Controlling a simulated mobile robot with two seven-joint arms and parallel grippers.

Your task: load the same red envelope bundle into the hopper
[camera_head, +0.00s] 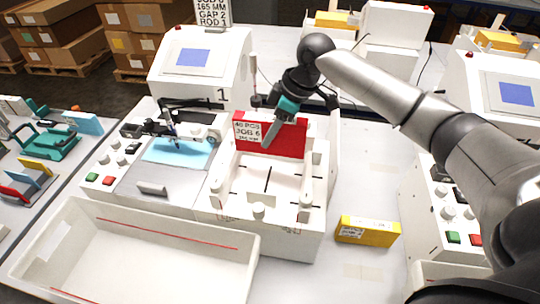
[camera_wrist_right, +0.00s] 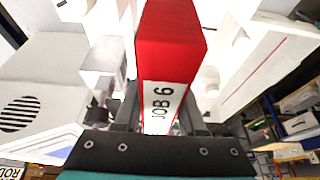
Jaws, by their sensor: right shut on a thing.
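The red envelope bundle (camera_head: 289,142) stands at the back of the white hopper (camera_head: 247,180), with a white label to its left reading JOB 6. My right gripper (camera_head: 273,133) comes in from above and behind and is shut on the bundle. In the right wrist view the bundle (camera_wrist_right: 170,45) sits between the fingers of my right gripper (camera_wrist_right: 155,118), its JOB 6 label towards the camera. I cannot tell whether the bundle touches the hopper floor. My left gripper is not in view.
A yellow bundle (camera_head: 367,231) lies on the table right of the hopper. A long white tray (camera_head: 150,215) stands in front. The plotter with its blue sheet (camera_head: 178,152) is to the left, and a screen box (camera_head: 197,62) is behind. A second machine stands at the right.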

